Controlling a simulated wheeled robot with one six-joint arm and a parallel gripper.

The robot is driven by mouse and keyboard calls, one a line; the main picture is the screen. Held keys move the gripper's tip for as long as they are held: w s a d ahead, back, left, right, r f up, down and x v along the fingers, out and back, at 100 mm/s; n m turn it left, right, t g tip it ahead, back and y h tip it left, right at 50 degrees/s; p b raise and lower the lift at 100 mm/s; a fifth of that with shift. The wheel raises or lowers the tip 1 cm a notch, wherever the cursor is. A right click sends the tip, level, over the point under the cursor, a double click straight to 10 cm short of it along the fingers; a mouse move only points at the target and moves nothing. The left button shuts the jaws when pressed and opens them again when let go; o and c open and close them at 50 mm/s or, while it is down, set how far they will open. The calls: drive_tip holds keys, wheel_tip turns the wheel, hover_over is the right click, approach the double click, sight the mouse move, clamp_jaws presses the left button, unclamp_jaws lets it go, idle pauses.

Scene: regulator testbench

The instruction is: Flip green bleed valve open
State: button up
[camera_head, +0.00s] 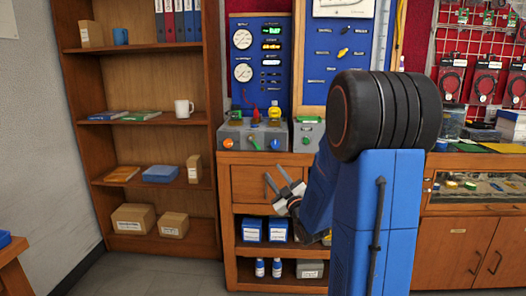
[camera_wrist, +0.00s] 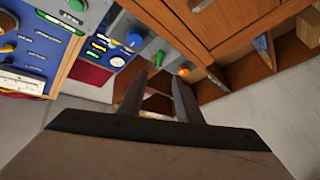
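The green bleed valve (camera_head: 254,143) is a small green lever on the front of a grey regulator box (camera_head: 240,134) on the bench. It sits between an orange knob (camera_head: 228,143) and a blue knob (camera_head: 275,144). The lever also shows in the wrist view (camera_wrist: 160,57), beyond my fingertips. It looks tilted, but its exact setting is too small to tell. My gripper (camera_head: 275,174) is open and empty, below and slightly right of the valve, in front of the wooden cabinet. In the wrist view its two fingers (camera_wrist: 159,78) stand apart, touching nothing.
A blue gauge panel (camera_head: 258,60) stands behind the box. A second grey box (camera_head: 307,136) with a green part is just to its right. The cabinet drawer (camera_head: 250,183) and shelves are below. A wooden shelf unit (camera_head: 136,120) stands at left. Open room lies before the box.

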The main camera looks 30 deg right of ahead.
sight(257, 147)
drive_tip(key=x, duration=1.7)
drive_tip(key=shift+w+r, duration=0.1)
drive_tip(key=shift+w, duration=0.05)
clamp_jaws()
